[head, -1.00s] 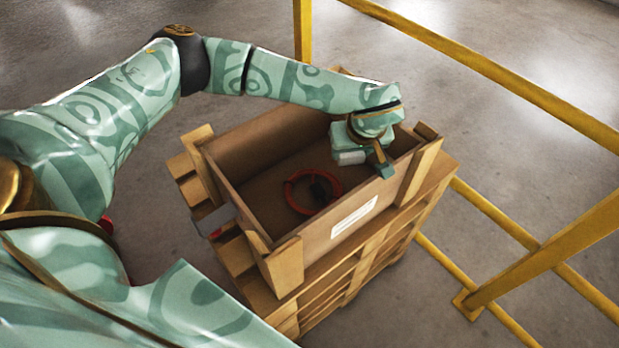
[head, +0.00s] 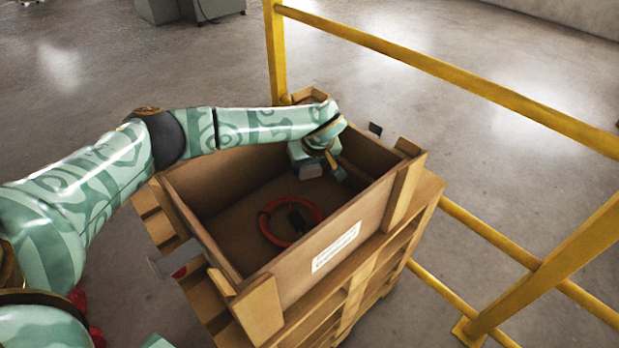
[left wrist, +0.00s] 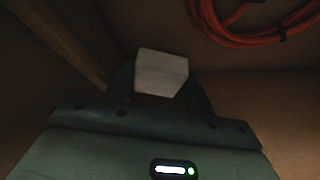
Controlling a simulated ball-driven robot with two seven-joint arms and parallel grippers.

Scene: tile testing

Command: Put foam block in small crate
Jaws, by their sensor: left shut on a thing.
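My left gripper (head: 323,171) reaches down inside the far right part of the wooden crate (head: 290,289). It is shut on a pale foam block (head: 311,172). The left wrist view shows the white block (left wrist: 161,72) between the fingers of my left gripper (left wrist: 160,85), with crate walls close around. I cannot tell whether the block touches the crate floor. My right gripper is not in view.
A coiled red cable (head: 266,226) lies on the crate floor, left of my gripper; it also shows in the left wrist view (left wrist: 232,38). The crate sits on stacked pallets (head: 345,305). Yellow railings (head: 450,85) stand behind and right.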

